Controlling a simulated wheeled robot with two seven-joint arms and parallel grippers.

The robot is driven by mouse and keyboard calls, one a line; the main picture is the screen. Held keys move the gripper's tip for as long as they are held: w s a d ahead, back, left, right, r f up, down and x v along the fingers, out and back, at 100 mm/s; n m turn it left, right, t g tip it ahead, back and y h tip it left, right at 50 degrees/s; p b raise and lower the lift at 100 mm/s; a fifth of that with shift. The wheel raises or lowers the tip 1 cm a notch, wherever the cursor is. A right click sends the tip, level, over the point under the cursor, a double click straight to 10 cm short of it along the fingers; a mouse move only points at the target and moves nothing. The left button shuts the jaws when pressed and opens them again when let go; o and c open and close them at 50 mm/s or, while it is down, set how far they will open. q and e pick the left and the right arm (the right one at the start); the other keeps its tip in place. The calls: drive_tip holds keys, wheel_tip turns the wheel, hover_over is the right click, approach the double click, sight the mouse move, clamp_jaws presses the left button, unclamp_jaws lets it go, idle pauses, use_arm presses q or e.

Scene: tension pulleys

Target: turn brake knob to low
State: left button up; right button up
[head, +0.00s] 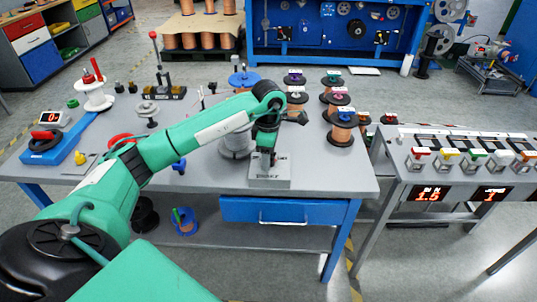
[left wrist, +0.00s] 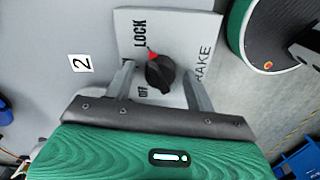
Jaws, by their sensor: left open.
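The brake knob (left wrist: 160,74) is a round black knob with a red pointer on a light grey panel (left wrist: 185,22). Its red pointer faces up toward the word LOCK in the left wrist view. OFF is partly visible below LOCK, and BRAKE is partly cut off at the right. No "low" mark is visible. My left gripper (left wrist: 160,88) is open, with one finger on each side of the knob; I cannot tell whether they touch it. In the head view my left gripper (head: 265,155) points down over the brake box (head: 270,180), hiding the knob. My right gripper is not in view.
The box sits at the front edge of the grey table (head: 330,178), above a blue drawer (head: 285,211). A large spool (head: 235,143) stands close left of the gripper. Several copper wire spools (head: 342,128) stand behind and to the right. A side table (head: 408,185) carries displays.

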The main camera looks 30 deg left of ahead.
use_arm(q)
drive_tip(key=c, duration=1)
drive_tip(key=shift+o, duration=0.2)
